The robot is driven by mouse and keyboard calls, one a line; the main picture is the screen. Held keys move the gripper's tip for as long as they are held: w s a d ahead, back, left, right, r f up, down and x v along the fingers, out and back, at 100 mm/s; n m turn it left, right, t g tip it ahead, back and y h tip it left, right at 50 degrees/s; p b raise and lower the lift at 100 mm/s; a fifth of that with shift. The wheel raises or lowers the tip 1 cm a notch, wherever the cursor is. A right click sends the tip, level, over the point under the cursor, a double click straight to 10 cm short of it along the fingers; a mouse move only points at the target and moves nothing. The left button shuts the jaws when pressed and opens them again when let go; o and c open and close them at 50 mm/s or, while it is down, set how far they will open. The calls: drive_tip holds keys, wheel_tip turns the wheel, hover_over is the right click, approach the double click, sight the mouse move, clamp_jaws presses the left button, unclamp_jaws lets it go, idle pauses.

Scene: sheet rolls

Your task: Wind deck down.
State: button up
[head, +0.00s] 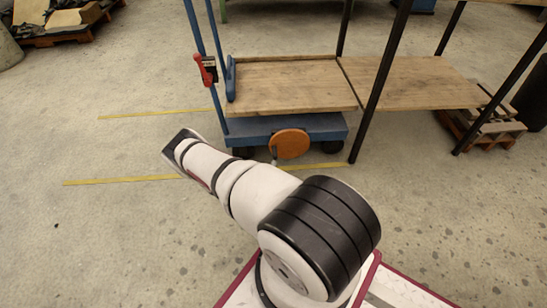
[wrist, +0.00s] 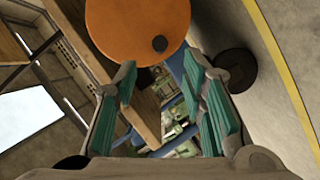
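The wooden deck (head: 285,90) sits on a blue wheeled trolley (head: 325,128) in the head view. An orange disc (head: 289,143) is on the trolley's near side, below the deck. In the wrist view the orange disc (wrist: 130,25) fills the top centre, with a dark round knob (wrist: 159,44) near its lower right edge. My gripper (wrist: 163,72) is open, its teal-padded fingers apart and empty. The knob lies beyond the fingertips, roughly between them in the picture; I see no grip on it. In the head view my arm hides the gripper.
A wooden shelf board (head: 415,82) with dark posts adjoins the deck on the right; I cannot tell whether they are level. A red lever (head: 204,70) is on the trolley's blue upright. A loaded pallet (head: 490,130) lies at right. Yellow lines mark open floor at left.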

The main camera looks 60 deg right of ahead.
sight(275, 154)
drive_tip(key=b+x, duration=0.4)
drive_tip(key=x, duration=0.7)
drive_tip(key=shift+d, duration=0.1)
clamp_jaws()
